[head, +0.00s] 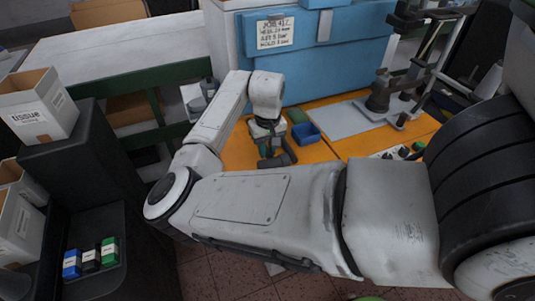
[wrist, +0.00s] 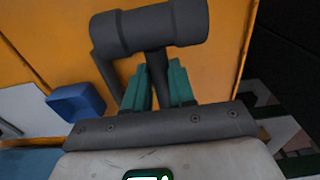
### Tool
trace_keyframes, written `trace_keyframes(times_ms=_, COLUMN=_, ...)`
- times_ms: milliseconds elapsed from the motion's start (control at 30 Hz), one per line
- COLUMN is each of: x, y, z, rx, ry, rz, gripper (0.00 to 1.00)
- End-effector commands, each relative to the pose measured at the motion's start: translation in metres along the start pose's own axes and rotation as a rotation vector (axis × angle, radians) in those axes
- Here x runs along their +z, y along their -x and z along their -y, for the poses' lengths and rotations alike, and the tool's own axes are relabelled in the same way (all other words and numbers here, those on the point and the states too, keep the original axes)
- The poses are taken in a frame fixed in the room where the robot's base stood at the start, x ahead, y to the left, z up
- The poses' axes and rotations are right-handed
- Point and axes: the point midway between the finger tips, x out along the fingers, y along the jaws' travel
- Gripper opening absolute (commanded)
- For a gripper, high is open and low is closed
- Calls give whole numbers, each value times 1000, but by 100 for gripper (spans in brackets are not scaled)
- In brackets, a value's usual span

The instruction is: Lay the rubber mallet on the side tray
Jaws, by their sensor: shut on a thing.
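The rubber mallet (wrist: 150,27) is dark grey, with a thick cylindrical head and a handle. My gripper (wrist: 158,78) is shut on the handle, with a teal finger on each side and the head beyond the fingertips. In the head view the mallet (head: 277,159) hangs below my gripper (head: 267,139), over the orange bench top; I cannot tell whether it touches it. A flat grey tray-like panel (head: 347,120) lies to the right on the bench. I cannot tell whether this is the side tray.
A large blue chest (head: 340,60) is behind. A dark press-like stand (head: 380,92) stands at the right. Cartons (head: 38,105) are at the left.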

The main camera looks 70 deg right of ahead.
Motion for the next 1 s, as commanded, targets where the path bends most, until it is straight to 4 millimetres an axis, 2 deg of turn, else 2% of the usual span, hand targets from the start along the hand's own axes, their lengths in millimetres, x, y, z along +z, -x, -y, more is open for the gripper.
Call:
trace_keyframes(times_ms=267, x=-14, y=-19, z=-7, rx=-1, ry=0, rz=1, gripper=0)
trace_keyframes(times_ms=400, x=-11, y=-39, z=-6, rx=0, ry=2, rz=2, gripper=0)
trace_keyframes(times_ms=500, x=-11, y=-46, z=-6, rx=0, ry=1, rz=1, gripper=0)
trace_keyframes(times_ms=900, x=-11, y=-51, z=-6, rx=1, ry=0, rz=0, gripper=0)
trace_keyframes(times_ms=933, x=-11, y=-51, z=-6, rx=-1, ry=0, rz=0, gripper=27)
trace_keyframes(times_ms=1000, x=-11, y=-50, z=-6, rx=-1, ry=0, rz=0, gripper=34)
